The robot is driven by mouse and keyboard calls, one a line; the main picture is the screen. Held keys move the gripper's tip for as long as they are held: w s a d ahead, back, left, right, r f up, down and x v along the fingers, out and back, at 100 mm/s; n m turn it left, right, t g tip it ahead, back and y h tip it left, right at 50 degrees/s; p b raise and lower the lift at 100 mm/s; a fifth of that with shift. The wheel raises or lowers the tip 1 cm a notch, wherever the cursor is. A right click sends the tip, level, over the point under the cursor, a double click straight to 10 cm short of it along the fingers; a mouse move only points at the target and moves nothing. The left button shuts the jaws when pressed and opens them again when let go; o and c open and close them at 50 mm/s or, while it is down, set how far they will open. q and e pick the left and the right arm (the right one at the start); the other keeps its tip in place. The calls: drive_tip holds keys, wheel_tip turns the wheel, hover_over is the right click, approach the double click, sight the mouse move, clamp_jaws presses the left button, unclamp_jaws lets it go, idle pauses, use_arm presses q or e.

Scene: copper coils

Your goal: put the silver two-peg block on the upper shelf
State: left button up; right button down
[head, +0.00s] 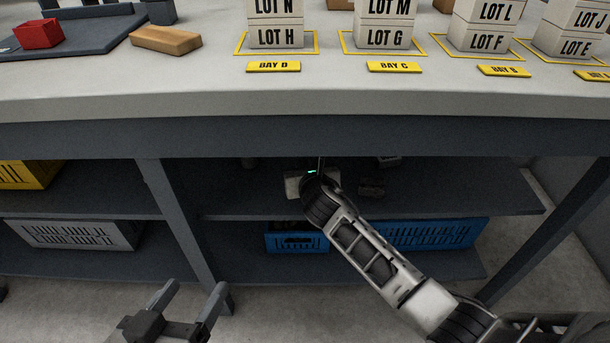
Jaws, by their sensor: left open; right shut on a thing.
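My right gripper (314,178) is at the upper shelf (460,198) under the table. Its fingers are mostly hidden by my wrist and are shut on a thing. A pale block (292,187) shows just left of the wrist, partly covered. I cannot make out its pegs or tell for sure that it is the silver two-peg block, nor whether it touches the shelf. My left gripper (187,298) is open and empty, low in front of the shelves.
A light grey item (387,161) and a dark brownish block (372,187) sit right of my wrist on the upper shelf. Blue crates (440,234) and a grey crate (80,235) stand on the lower shelf. The table edge (200,105) overhangs. The upper shelf's right part is clear.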

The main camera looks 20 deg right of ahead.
use_arm(q)
drive_tip(key=shift+d+r, duration=0.1)
drive_tip(key=shift+r, duration=0.1)
use_arm(e)
drive_tip(key=shift+f, duration=0.1)
drive_tip(key=c, duration=1.5)
unclamp_jaws()
drive_tip(key=shift+f, duration=0.1)
drive_tip(key=shift+s+r+p, duration=0.15)
drive_tip(key=shift+r+p, duration=0.15)
drive_tip(key=p+v, duration=0.1)
drive_tip(key=v, duration=0.2)
drive_tip(key=shift+r+p, duration=0.1)
drive_tip(key=shift+p, duration=0.2)
use_arm(q)
drive_tip(key=shift+a+f+g+y+p, duration=0.25)
drive_tip(key=shift+f+g+p, duration=0.15)
drive_tip(key=shift+f, duration=0.2)
drive_tip(key=shift+a+f+g+y+p, duration=0.2)
drive_tip(key=shift+f+g+p, duration=0.15)
drive_tip(key=shift+f+p, duration=0.2)
drive_tip(key=shift+a+f+g+y+p, duration=0.25)
drive_tip(key=shift+f+g+p, duration=0.15)
drive_tip(key=shift+f, duration=0.2)
use_arm(e)
drive_tip(key=v, duration=0.8)
drive_tip(key=shift+s, duration=0.3)
